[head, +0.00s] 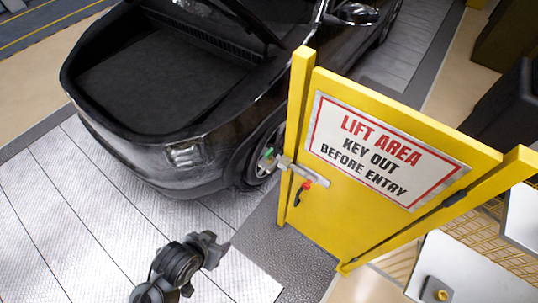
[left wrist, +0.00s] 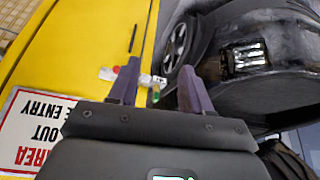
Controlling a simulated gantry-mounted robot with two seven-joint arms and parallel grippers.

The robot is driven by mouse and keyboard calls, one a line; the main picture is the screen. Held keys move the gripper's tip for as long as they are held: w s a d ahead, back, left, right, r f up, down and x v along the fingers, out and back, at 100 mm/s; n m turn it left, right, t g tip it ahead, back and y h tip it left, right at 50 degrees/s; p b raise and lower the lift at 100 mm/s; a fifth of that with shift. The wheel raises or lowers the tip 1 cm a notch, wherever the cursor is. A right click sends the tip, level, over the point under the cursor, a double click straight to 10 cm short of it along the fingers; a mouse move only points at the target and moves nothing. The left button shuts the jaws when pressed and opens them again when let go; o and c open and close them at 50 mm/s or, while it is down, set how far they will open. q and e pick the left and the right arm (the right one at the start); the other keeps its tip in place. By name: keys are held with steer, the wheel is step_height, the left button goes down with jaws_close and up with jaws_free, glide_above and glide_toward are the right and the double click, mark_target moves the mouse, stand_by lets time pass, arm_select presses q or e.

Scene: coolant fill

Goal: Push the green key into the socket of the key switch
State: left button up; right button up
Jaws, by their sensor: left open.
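A green piece, seemingly the green key (head: 267,158), sticks out from the left end of the grey latch (head: 290,166) on the yellow gate's edge. It also shows in the left wrist view (left wrist: 156,94), between the fingertips in the picture. My left gripper (head: 217,248) is open and empty, in front of the gate and apart from the latch; its fingers (left wrist: 157,82) show in the left wrist view.
The yellow gate (head: 400,220) bears a lift area sign (head: 385,150). A red-topped dark handle (head: 303,188) hangs by the latch. A black car (head: 180,120) with its hood up stands behind. The metal floor (head: 60,220) at left is clear.

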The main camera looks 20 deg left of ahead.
arm_select(q)
steer(key=w+d+f+t, duration=0.1)
steer(key=w+f+t, duration=0.2)
steer(key=w, duration=0.1)
steer(key=m+t+h+b, duration=0.2)
steer(key=t+h+b, duration=0.5)
steer(key=b, duration=1)
glide_toward(265, 156)
steer(key=d+t+y, duration=0.2)
steer(key=x, duration=0.5)
steer(key=shift+w+f+p, duration=0.1)
steer(key=shift+w+p, duration=0.1)
steer(key=shift+p, duration=0.15)
steer(key=shift+f+x, duration=0.1)
steer(key=shift+x, duration=1.45)
steer(key=shift+f+x, duration=0.15)
steer(key=shift+x, duration=1.35)
